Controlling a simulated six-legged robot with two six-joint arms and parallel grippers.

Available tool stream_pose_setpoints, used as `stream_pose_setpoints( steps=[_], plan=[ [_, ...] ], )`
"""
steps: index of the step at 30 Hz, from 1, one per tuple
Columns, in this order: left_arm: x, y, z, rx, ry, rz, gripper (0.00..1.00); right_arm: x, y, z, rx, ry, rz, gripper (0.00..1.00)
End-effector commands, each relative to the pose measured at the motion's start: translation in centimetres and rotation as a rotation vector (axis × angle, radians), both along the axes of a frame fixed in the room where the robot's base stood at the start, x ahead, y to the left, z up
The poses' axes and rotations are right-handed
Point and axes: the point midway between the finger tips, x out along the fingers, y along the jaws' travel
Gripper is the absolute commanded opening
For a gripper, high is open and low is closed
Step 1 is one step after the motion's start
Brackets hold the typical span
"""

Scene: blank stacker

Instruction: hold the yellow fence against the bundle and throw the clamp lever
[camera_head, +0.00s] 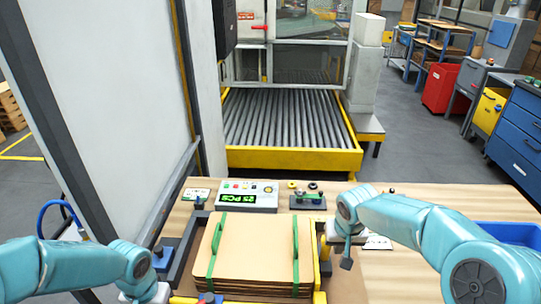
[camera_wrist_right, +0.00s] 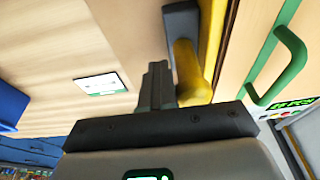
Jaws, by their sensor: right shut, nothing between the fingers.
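The bundle (camera_head: 255,245) is a stack of flat brown blanks with green straps, lying on the wooden table. The yellow fence (camera_head: 319,268) runs along its right side; the wrist view shows it as a yellow bar (camera_wrist_right: 212,35) beside the brown blanks. A dark block with a rounded yellow piece (camera_wrist_right: 190,75) is at the fence; I cannot tell whether this is the clamp lever. My right gripper (camera_head: 346,252) is shut and empty, just right of the fence, its fingertips (camera_wrist_right: 158,72) close to the yellow piece. My left wrist is at the lower left; its fingers are out of frame.
A console (camera_head: 248,196) reading "25 PCS" and a small dark fixture (camera_head: 307,201) stand behind the bundle. A blue bin (camera_head: 505,233) is at the table's right. A roller conveyor (camera_head: 285,118) lies beyond, and a grey panel (camera_head: 110,90) rises at left.

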Motion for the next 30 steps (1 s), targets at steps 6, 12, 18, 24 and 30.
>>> stream_pose_setpoints(
  steps=[6, 12, 18, 24, 30],
  plan=[
    [0.0, 0.0, -0.2, 0.000, 0.000, 0.000, 0.00, 0.0, 1.3, -0.1, 0.001, 0.001, 0.002, 0.00],
    [0.0, 0.0, -0.4, 0.000, 0.000, 0.000, 0.00, 0.0, 2.3, -0.1, 0.001, 0.001, 0.002, 0.00],
    [0.0, 0.0, -0.5, 0.000, 0.000, 0.000, 0.00, 0.0, 3.3, 0.0, 0.001, 0.000, 0.002, 0.00],
    [0.0, 0.0, -0.6, 0.000, 0.000, 0.000, 0.00, 0.0, 4.3, -0.1, 0.001, 0.000, 0.002, 0.00],
    [0.0, 0.0, -0.6, 0.000, 0.000, 0.000, 0.00, 0.0, 4.8, 0.0, 0.002, 0.000, 0.001, 0.00]
  ],
)
